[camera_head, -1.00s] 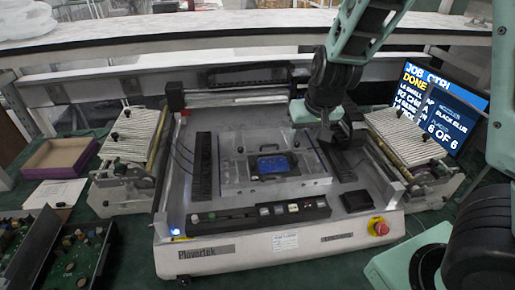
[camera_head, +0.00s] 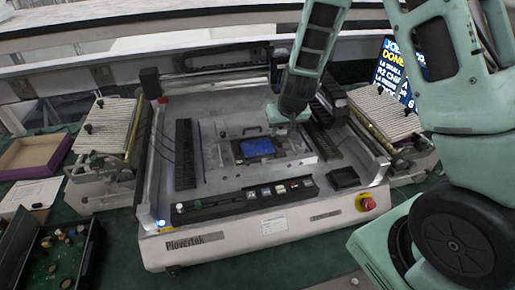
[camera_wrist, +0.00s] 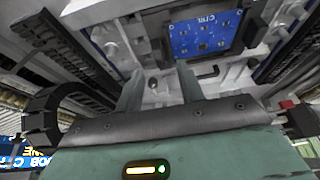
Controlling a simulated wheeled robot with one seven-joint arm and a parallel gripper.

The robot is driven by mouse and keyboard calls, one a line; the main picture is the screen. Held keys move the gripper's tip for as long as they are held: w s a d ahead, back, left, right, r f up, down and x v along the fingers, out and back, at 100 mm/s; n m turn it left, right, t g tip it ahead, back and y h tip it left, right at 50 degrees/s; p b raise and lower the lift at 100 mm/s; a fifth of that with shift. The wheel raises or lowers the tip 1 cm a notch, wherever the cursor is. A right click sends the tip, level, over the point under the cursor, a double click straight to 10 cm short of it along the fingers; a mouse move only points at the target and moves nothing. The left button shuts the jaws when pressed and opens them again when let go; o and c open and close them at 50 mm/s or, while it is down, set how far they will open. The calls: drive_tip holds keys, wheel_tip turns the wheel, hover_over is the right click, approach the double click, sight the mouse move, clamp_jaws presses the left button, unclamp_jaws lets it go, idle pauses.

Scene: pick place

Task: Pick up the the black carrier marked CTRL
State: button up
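The black carrier (camera_head: 236,151) holds a blue board (camera_head: 259,147) and sits flat in the fixture at the middle of the machine. In the wrist view the blue board (camera_wrist: 205,38) reads CTRL, upside down or at an angle, and a dark carrier edge shows beside it (camera_wrist: 247,34). My gripper (camera_head: 279,118) is above the fixture, just behind and right of the carrier, apart from it. In the wrist view my gripper (camera_wrist: 158,78) has two fingers spread with nothing held between them. The carrier's far side is partly hidden by my gripper.
The Plovertek machine (camera_head: 262,222) has a rail gantry (camera_head: 215,84) behind the fixture and a red stop button (camera_head: 366,203). Feeders flank it on the left (camera_head: 104,127) and right (camera_head: 385,112). A screen (camera_head: 393,72) stands behind right.

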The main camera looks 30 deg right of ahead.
sight(279, 138)
drive_tip(key=shift+p+x, duration=0.8)
drive_tip(key=shift+x, duration=1.75)
drive_tip(key=shift+d, duration=0.1)
clamp_jaws()
